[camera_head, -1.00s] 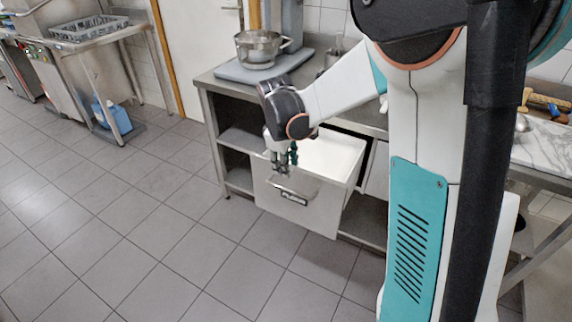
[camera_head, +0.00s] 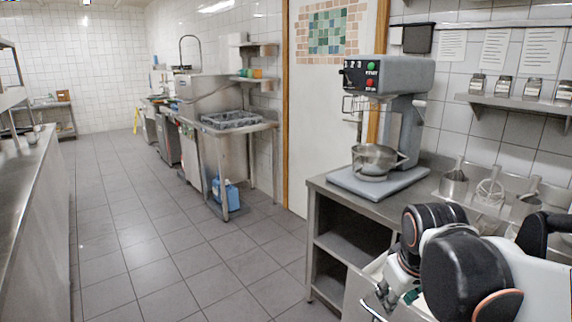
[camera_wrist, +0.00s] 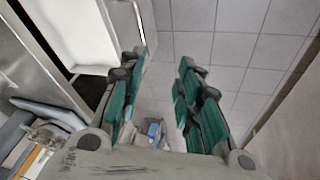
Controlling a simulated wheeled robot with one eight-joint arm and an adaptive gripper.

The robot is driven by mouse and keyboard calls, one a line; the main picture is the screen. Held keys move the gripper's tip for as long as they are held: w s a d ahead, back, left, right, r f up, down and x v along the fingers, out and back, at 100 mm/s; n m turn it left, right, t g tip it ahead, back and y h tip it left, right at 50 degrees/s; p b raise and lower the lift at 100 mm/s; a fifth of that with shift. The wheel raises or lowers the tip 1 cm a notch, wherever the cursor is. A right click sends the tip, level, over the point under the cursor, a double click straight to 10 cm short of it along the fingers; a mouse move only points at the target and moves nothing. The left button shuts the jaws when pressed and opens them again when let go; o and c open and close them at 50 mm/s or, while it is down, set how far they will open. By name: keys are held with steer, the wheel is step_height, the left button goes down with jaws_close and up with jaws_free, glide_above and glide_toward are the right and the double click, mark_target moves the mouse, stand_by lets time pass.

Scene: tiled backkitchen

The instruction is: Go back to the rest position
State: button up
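My gripper (camera_wrist: 162,66) shows in the wrist view with its two green-padded fingers apart and only floor tiles between them. In the head view my gripper (camera_head: 398,290) is at the lower right, partly covered by my own wrist and arm. The white drawer (camera_wrist: 82,35) stands pulled out at the upper left of the wrist view, beside the left finger. Its metal handle (camera_head: 371,310) shows at the bottom of the head view. The fingers appear clear of the handle; the exact gap is hard to judge.
The steel counter (camera_head: 330,188) holds a mixer (camera_head: 400,85) with its bowl (camera_head: 372,162) and metal utensil pots (camera_head: 454,185). A blue jug (camera_head: 228,195) stands under the far sink table. The tiled floor (camera_head: 150,255) left of the counter is open. Another counter (camera_head: 30,200) runs along the left.

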steer(key=s+a+m+t, duration=0.2)
steer(key=s+m, duration=0.1)
steer(key=s, duration=0.8)
steer(key=shift+a+r+m+t+y, duration=0.35)
steer(key=shift+m+t+y, duration=0.05)
